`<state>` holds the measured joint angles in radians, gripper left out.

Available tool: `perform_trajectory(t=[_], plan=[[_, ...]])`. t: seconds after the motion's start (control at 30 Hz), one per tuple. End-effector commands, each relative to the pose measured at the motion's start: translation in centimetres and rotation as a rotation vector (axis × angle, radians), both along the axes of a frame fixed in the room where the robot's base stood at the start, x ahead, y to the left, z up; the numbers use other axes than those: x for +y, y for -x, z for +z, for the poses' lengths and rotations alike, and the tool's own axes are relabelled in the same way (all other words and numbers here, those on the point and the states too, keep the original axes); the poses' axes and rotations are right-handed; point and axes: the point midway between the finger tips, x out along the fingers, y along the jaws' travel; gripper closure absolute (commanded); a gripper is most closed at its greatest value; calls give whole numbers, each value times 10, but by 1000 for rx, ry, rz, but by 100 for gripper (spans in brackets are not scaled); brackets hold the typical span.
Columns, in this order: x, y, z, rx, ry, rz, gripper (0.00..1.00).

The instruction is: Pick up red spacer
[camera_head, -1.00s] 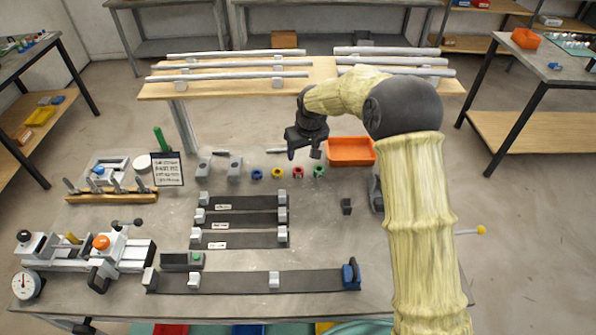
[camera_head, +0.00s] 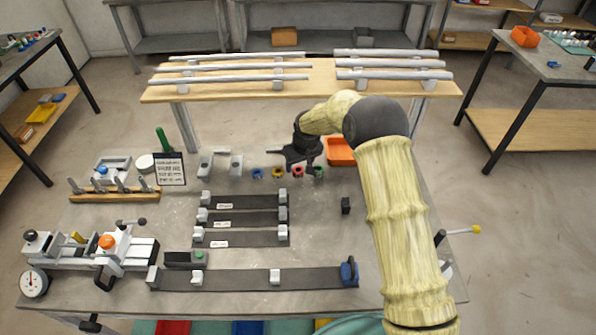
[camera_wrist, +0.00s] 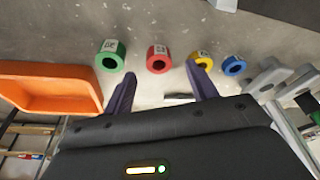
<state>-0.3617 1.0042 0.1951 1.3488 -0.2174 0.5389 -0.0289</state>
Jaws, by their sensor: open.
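The red spacer (camera_head: 298,172) stands on the grey table in a row of coloured rings, between the yellow and green ones. In the wrist view the red spacer (camera_wrist: 158,59) is a short ring with a dark hole and a pale label. My gripper (camera_head: 298,158) is above and just behind the row. In the wrist view its two dark fingers (camera_wrist: 162,82) are apart. The red spacer shows beyond the gap between the fingertips, nearer the left finger. Nothing is held.
The green spacer (camera_wrist: 110,56), yellow spacer (camera_wrist: 200,66) and blue spacer (camera_wrist: 234,66) are close beside the red one. An orange bin (camera_wrist: 55,88) stands near the green spacer. Grey brackets (camera_head: 222,163) stand left of the row. Dark strips (camera_head: 245,219) lie in front.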

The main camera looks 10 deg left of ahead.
Motion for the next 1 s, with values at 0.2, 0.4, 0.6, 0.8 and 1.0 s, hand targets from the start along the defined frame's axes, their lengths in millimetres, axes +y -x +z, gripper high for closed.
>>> perform_trajectory(t=[0.2,0.4,0.6,0.8,1.0], plan=[[5,-9,-23,3,1,-1,43],[7,-12,-37,1,0,-1,43],[7,-12,-38,1,1,0,43],[7,-12,-38,1,1,0,43],[7,-12,-37,1,1,0,60]])
